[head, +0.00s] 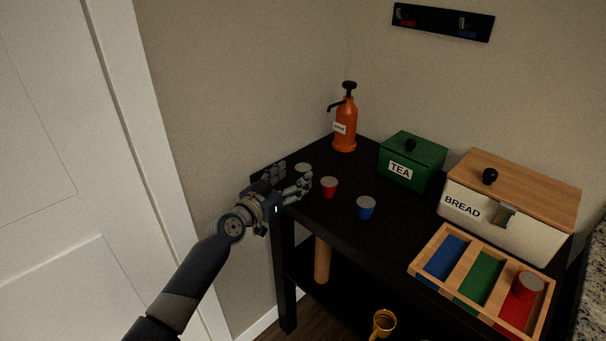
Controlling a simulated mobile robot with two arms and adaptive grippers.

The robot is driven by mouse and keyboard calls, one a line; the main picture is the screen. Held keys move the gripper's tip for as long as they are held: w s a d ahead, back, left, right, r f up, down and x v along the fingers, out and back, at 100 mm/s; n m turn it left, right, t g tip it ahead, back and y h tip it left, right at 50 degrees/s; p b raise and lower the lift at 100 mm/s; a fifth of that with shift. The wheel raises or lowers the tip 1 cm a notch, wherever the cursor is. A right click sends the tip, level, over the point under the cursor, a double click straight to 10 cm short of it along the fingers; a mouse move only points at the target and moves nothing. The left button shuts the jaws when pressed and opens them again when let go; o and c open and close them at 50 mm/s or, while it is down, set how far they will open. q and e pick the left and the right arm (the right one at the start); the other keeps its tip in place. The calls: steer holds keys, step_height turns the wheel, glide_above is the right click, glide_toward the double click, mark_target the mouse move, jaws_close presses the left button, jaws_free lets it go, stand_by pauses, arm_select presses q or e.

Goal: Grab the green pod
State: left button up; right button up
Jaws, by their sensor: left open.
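A pod (303,168) stands at the left end of the black table, partly hidden by my fingers. Only its grey-green top shows clearly; its side colour is hard to make out, but it looks like the green pod. My left gripper (293,176) is open at the table's left edge, its fingers pointing toward this pod. The pod is just beyond or between the fingertips; I cannot tell whether they touch it. My right gripper is not in view.
A red pod (329,188) and a blue pod (366,208) stand close right of the gripper. Behind are an orange pump bottle (345,125), a green TEA box (413,160) and a BREAD box (510,205). A wooden tray (419,268) holds another red pod (527,286).

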mark_target(298, 172)
arm_select(q)
steer(key=b+x, duration=0.1)
steer(key=x, duration=0.3)
steer(key=shift+f, duration=0.15)
steer(key=shift+c, duration=0.2)
steer(key=c, duration=0.8)
